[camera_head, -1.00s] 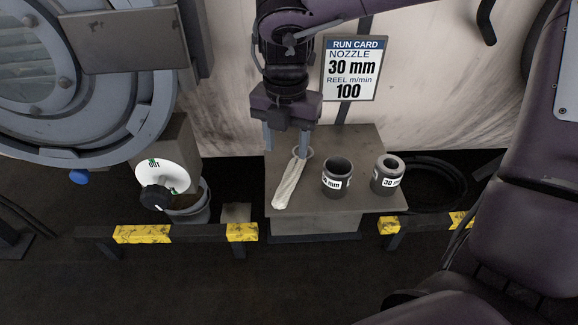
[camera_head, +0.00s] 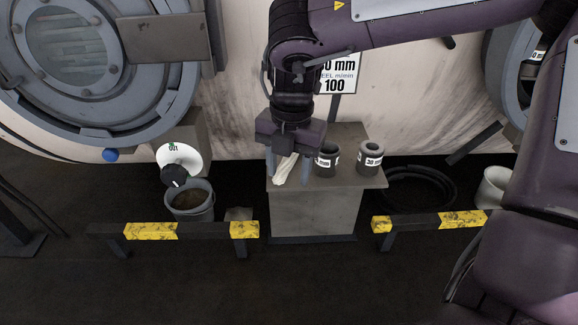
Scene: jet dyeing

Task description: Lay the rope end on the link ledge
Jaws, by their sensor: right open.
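The pale rope end (camera_head: 281,175) lies at the left side of the top of a grey stand (camera_head: 345,181), toward its front edge. My right gripper (camera_head: 288,180) points down over it, open, with one finger on each side of the rope in this view. I cannot tell whether the fingers touch the rope. The gripper body hides the rope's upper part. No part is marked as the link ledge, so I cannot tell which surface it is. My left gripper is not in view.
Two dark nozzle rings, one at the middle (camera_head: 326,160) and one at the right (camera_head: 370,158), stand on the stand's top. A bucket (camera_head: 190,203) is at left. Yellow-black barriers (camera_head: 150,231) run in front. A run card (camera_head: 339,82) is partly hidden by my arm.

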